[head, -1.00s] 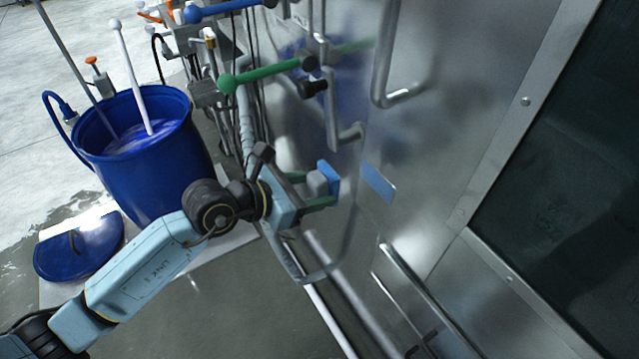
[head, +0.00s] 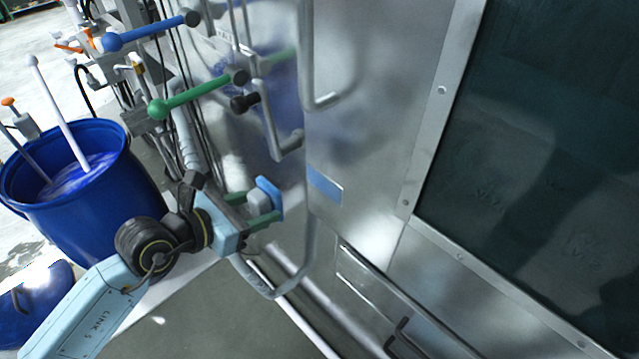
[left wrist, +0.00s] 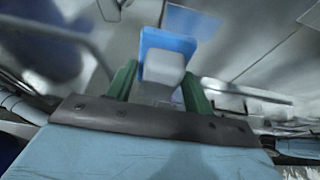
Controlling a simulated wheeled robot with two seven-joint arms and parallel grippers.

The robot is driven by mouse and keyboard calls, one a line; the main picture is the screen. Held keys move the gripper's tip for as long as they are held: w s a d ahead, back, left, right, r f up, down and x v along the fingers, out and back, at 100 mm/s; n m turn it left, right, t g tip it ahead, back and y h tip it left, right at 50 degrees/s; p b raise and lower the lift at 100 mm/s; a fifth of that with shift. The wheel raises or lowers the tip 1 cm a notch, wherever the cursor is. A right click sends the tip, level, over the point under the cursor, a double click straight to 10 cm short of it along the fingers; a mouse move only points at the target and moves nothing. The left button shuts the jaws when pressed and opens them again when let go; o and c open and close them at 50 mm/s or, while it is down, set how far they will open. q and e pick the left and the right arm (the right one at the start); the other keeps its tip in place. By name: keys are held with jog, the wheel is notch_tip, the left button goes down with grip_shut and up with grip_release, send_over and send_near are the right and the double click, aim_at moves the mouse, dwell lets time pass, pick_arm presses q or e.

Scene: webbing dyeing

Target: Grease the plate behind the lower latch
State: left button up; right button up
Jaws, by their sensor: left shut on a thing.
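My left gripper (head: 257,207) has green fingers shut on a light grey block with a blue pad (head: 268,190). The block also shows between the fingers in the left wrist view (left wrist: 163,68). The pad's blue face points toward the steel wall. A small flat plate (head: 325,187) that looks blue sits on the wall, to the right of the pad, with a gap in the picture; whether the blue is its colour or a reflection I cannot tell. A bent steel handle (head: 272,125) is above the gripper; a curved bar (head: 309,240) runs behind it. My right gripper is out of view.
Green-handled (head: 195,96) and blue-handled (head: 150,31) levers stick out at the upper left. A blue barrel (head: 95,215) of blue liquid with a white rod stands at left. A dark window (head: 540,150) fills the right. Low rails (head: 375,285) run along the wall's lower part.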

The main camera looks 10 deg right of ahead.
aim_at(275, 194)
pick_arm(q)
jog(key=shift+w+d, duration=0.1)
dwell(0.3)
jog(key=w+d, duration=0.2)
jog(key=d, duration=0.1)
jog(key=shift+w+d+r, duration=0.1)
jog(key=shift+w+d, duration=0.8)
jog(key=shift+d, duration=0.2)
jog(key=shift+w+d, duration=0.6)
jog(key=shift+d, duration=0.3)
jog(key=shift+s, duration=0.1)
jog(key=shift+s+d+r+p, duration=0.15)
jog(key=shift+s+d+p, duration=0.45)
jog(key=shift+s+p, duration=0.25)
jog(key=shift+s+d+p, duration=0.6)
jog(key=shift+s, duration=0.35)
jog(key=shift+s+d+p, duration=0.65)
jog(key=shift+s+d, duration=0.05)
jog(key=shift+s, duration=0.1)
jog(key=shift+s+d, duration=0.7)
jog(key=shift+s, duration=0.05)
